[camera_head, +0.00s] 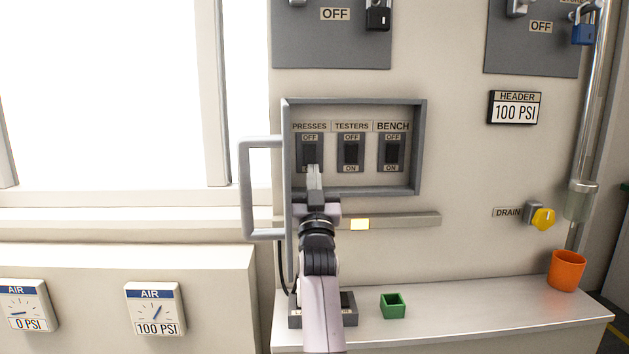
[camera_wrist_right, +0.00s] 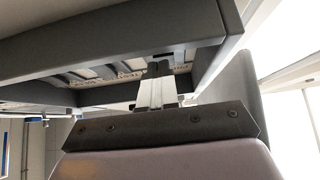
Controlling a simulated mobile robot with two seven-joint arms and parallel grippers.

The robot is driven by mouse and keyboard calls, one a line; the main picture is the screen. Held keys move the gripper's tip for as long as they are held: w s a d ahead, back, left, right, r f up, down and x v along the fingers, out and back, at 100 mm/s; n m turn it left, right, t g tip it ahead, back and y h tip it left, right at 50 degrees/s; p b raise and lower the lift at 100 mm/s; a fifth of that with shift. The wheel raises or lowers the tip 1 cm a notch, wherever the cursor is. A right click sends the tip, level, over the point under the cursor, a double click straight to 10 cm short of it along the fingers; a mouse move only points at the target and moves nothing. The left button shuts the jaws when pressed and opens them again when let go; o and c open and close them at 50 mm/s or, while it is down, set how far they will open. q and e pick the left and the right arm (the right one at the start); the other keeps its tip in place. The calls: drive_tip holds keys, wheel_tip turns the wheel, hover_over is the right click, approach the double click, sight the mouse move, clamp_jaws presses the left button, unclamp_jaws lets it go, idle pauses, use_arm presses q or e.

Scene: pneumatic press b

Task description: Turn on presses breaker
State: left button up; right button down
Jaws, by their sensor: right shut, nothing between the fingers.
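The presses breaker (camera_head: 309,148) is the leftmost of three dark switches in a grey-framed recessed panel (camera_head: 423,150). Its OFF label shows above it; its lower part is hidden behind my right gripper. My right gripper (camera_head: 313,168) is shut and empty, its fingertips at the lower part of the presses breaker. I cannot tell whether they touch it. In the right wrist view the closed fingers (camera_wrist_right: 159,72) reach up past the panel's frame (camera_wrist_right: 120,38) into the recess. My left gripper is not in view.
The testers breaker (camera_head: 351,152) and bench breaker (camera_head: 392,152) sit to the right. A grey door frame (camera_head: 245,190) stands open at the panel's left. Below are a ledge (camera_head: 480,310), a green box (camera_head: 393,305) and an orange cup (camera_head: 566,270).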

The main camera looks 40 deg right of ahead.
drive_tip(key=shift+w+d+r, duration=0.2)
drive_tip(key=shift+w+r, duration=0.05)
drive_tip(key=shift+w+d+f+b, duration=0.25)
drive_tip(key=shift+f+b, duration=0.1)
drive_tip(key=shift+b, duration=0.8)
drive_tip(key=shift+w+t+h+b, duration=0.1)
drive_tip(key=shift+t+h+b, duration=0.2)
drive_tip(key=shift+b, duration=0.1)
drive_tip(key=shift+w+d, duration=0.1)
drive_tip(key=shift+r, duration=0.2)
drive_tip(key=shift+f, duration=0.1)
